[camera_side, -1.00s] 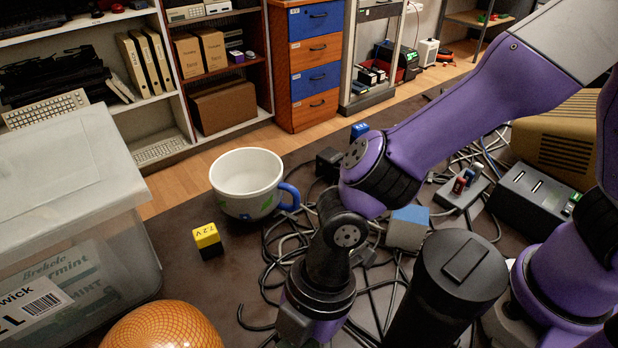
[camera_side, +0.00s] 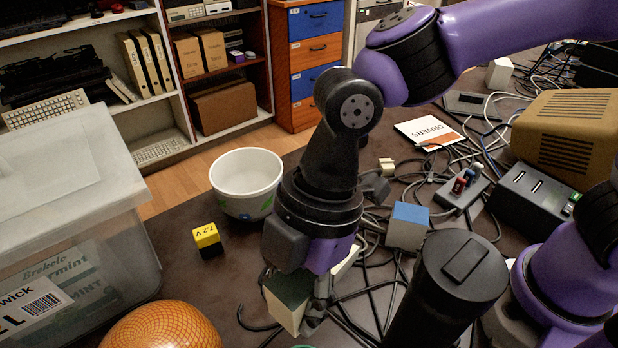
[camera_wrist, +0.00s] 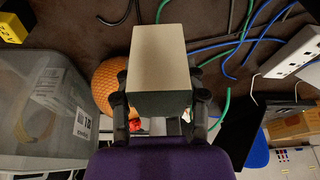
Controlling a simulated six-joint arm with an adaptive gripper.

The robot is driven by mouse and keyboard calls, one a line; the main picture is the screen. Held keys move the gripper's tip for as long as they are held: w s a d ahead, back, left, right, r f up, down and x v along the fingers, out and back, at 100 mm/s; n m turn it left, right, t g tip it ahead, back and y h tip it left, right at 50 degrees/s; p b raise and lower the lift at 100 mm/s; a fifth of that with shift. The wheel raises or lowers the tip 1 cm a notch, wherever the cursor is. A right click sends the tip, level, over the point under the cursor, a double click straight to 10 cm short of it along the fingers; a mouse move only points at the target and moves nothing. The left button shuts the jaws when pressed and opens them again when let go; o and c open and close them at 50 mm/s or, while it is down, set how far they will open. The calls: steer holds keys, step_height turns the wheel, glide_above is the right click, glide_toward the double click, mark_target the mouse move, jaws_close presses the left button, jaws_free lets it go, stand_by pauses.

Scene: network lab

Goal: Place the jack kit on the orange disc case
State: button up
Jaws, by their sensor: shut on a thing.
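My gripper (camera_side: 310,295) points down at the lower middle of the side view. It is shut on a small box with a dark green face and a cream side, which I take to be the jack kit (camera_side: 287,303). In the wrist view the box (camera_wrist: 159,58) shows a plain cream face between both fingers. A flat white case marked DRIVERS with an orange edge, apparently the orange disc case (camera_side: 424,128), lies on the table behind and right of my gripper, well apart from the box.
Tangled cables, a blue-topped block (camera_side: 407,226), a power strip (camera_side: 464,190) and a tan speaker-like box (camera_side: 569,138) stand to the right.

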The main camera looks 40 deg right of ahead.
steer(key=w+d+m+t, duration=0.2)
steer(key=w+d+m, duration=0.4)
steer(key=w, duration=0.4)
steer(key=m+t+h, duration=0.2)
steer(key=m+h, duration=0.1)
steer(key=m, duration=1.1)
glide_above(419, 132)
steer(key=s, duration=0.1)
steer(key=f, duration=0.4)
steer(key=shift+a+f, duration=0.1)
steer(key=shift+a, duration=0.1)
steer(key=shift+d+f, duration=0.2)
steer(key=shift+d, duration=0.05)
steer(key=shift+f, duration=2)
steer(key=shift+f, duration=0.1)
steer(key=o, duration=1.2)
